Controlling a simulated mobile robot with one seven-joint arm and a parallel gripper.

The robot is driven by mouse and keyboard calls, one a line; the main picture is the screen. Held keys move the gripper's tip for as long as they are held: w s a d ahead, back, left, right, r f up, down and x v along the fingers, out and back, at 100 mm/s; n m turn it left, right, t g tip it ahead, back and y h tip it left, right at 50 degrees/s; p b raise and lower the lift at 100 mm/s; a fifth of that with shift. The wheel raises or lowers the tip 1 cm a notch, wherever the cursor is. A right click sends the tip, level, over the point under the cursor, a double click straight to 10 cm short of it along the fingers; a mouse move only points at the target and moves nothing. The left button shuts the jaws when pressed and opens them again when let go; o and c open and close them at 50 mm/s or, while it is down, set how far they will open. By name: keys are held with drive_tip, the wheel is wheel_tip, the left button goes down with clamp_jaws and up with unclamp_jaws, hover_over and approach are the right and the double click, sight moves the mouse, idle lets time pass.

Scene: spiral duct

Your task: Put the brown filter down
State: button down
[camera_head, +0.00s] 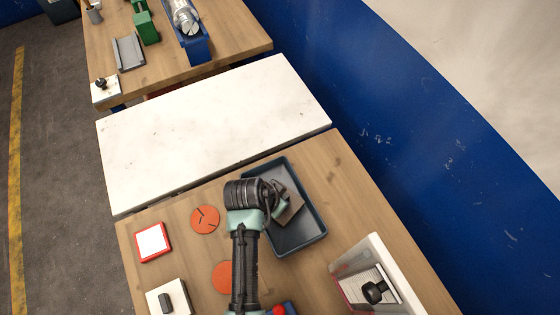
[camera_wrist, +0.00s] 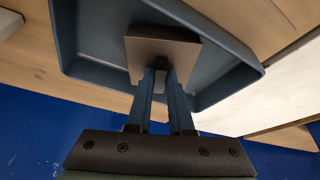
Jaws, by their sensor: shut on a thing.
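The brown filter (camera_head: 291,209) is a flat, square brownish plate. In the head view it shows over the dark blue tray (camera_head: 311,238), partly hidden by my wrist. My gripper (camera_wrist: 165,74) is shut on the filter (camera_wrist: 163,52), with both fingers close together at its near edge in the wrist view. The tray's wall (camera_wrist: 230,42) surrounds the filter on the far sides in that view. I cannot tell whether the filter touches the tray floor or hangs just above it.
On the wooden table lie two orange discs (camera_head: 205,220), a red-framed white square (camera_head: 152,242) and a white block with a dark knob (camera_head: 160,302). A white box (camera_head: 377,254) stands right of the tray. The white table (camera_head: 215,130) beyond is clear.

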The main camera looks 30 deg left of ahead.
drive_tip(key=shift+f, duration=0.1)
drive_tip(key=c, duration=1.3)
unclamp_jaws()
drive_tip(key=shift+f, duration=0.1)
drive_tip(key=o, duration=0.5)
drive_tip(key=shift+r, duration=0.45)
drive_tip(key=v, duration=1.1)
drive_tip(key=shift+s+a+r+b, duration=0.1)
drive_tip(key=shift+s+r+b, duration=0.15)
drive_tip(key=shift+b, duration=0.15)
